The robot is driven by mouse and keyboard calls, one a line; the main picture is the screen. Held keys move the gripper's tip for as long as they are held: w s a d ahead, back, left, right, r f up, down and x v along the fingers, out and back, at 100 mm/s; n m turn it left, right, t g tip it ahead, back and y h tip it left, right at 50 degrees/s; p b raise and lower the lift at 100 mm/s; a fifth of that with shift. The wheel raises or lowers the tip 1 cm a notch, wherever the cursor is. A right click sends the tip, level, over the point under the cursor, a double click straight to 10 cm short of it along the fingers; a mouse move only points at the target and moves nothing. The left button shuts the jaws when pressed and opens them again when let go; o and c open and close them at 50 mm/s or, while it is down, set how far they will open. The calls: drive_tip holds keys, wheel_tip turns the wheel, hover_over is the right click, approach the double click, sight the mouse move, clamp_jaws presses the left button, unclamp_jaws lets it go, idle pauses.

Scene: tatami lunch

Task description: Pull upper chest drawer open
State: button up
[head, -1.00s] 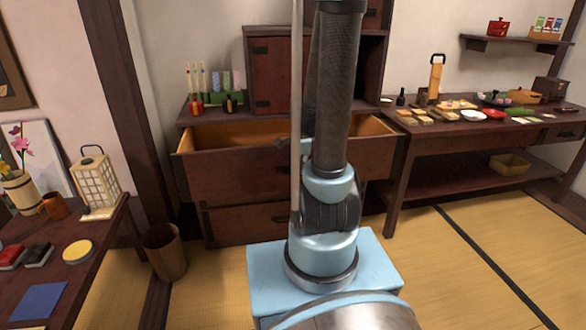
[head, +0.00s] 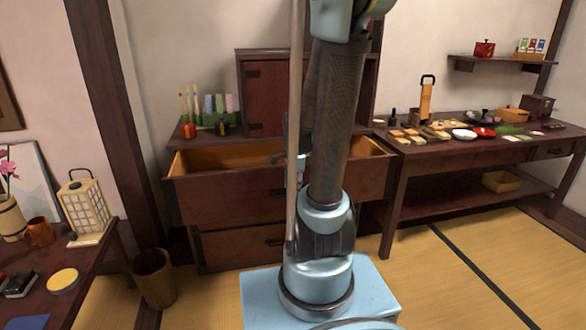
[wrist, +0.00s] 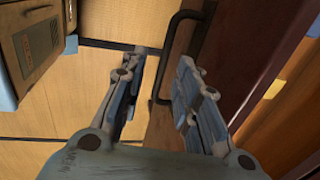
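The dark wooden chest stands against the wall in the head view. Its upper drawer (head: 225,202) is pulled out, with the pale interior showing. My gripper (wrist: 163,60) is open in the wrist view, its two fingers apart. A dark bar handle (wrist: 171,50) on a reddish-brown wooden front shows between and beyond the fingertips; I cannot tell whether either finger touches it. In the head view my arm hides most of the gripper and the middle of the drawer front.
The lower drawer (head: 225,247) is shut. A waste bin (head: 154,278) stands on the floor at the chest's left. A low table (head: 85,285) is at the left and a long table (head: 440,160) with food at the right. Tatami floor lies clear at right.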

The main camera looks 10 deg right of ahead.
wheel_tip(320, 180, up, 9)
drive_tip(key=s, duration=0.1)
drive_tip(key=shift+s+f, duration=0.2)
drive_tip(key=shift+s, duration=0.1)
idle(0.4)
drive_tip(key=s+a+f+n, duration=0.1)
drive_tip(key=s+f+n, duration=0.1)
drive_tip(key=s+n, duration=0.5)
drive_tip(key=s+f+n, duration=0.3)
drive_tip(key=s+n, duration=0.5)
drive_tip(key=n, duration=0.3)
drive_tip(key=shift+s+a+f, duration=0.2)
drive_tip(key=shift+a+f, duration=0.05)
drive_tip(key=shift+a, duration=0.1)
drive_tip(key=shift+w+f, duration=0.2)
drive_tip(key=shift+w, duration=0.25)
